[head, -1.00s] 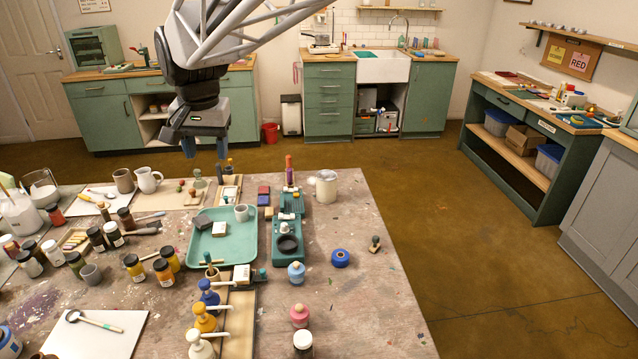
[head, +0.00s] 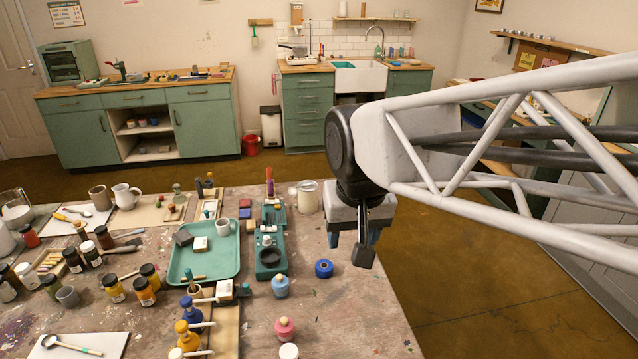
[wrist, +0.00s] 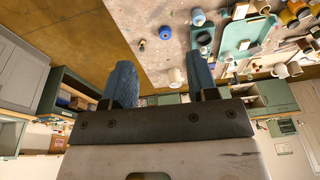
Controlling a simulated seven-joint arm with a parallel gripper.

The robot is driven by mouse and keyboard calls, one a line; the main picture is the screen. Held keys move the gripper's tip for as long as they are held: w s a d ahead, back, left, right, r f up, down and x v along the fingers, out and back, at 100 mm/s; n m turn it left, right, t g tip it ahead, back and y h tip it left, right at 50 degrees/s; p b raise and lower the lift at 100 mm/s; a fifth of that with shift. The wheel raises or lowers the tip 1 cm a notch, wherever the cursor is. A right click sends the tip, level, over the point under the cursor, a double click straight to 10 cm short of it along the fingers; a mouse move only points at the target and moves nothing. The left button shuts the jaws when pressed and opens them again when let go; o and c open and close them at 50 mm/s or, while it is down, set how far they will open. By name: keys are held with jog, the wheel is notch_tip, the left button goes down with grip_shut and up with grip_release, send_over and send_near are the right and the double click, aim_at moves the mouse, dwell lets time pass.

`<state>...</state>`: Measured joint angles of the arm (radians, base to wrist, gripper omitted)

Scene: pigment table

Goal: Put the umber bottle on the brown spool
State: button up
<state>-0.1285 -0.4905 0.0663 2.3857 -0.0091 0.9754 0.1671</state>
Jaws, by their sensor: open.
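My gripper (head: 353,236) is open and empty, in the air over the right edge of the table. Its two blue fingers stand apart in the wrist view (wrist: 160,64). Several dark brown bottles stand at the table's left, among them one with a brown lid (head: 103,237) and one in front of it (head: 74,260); I cannot tell which is the umber one. I cannot make out a brown spool. A blue spool (head: 324,268) lies on the table left of my gripper, and it also shows in the wrist view (wrist: 166,32).
A teal tray (head: 208,268) with small blocks and a cup lies mid-table. Beside it stand a teal device (head: 269,262), a light blue bottle (head: 281,286) and a pink bottle (head: 285,329). A cream canister (head: 307,197) is near the back edge. Pump bottles crowd the front.

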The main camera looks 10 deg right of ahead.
jog(key=s+d+f, duration=0.4)
jog(key=s+d, duration=0.1)
jog(key=s, duration=0.3)
jog(key=shift+f, duration=0.25)
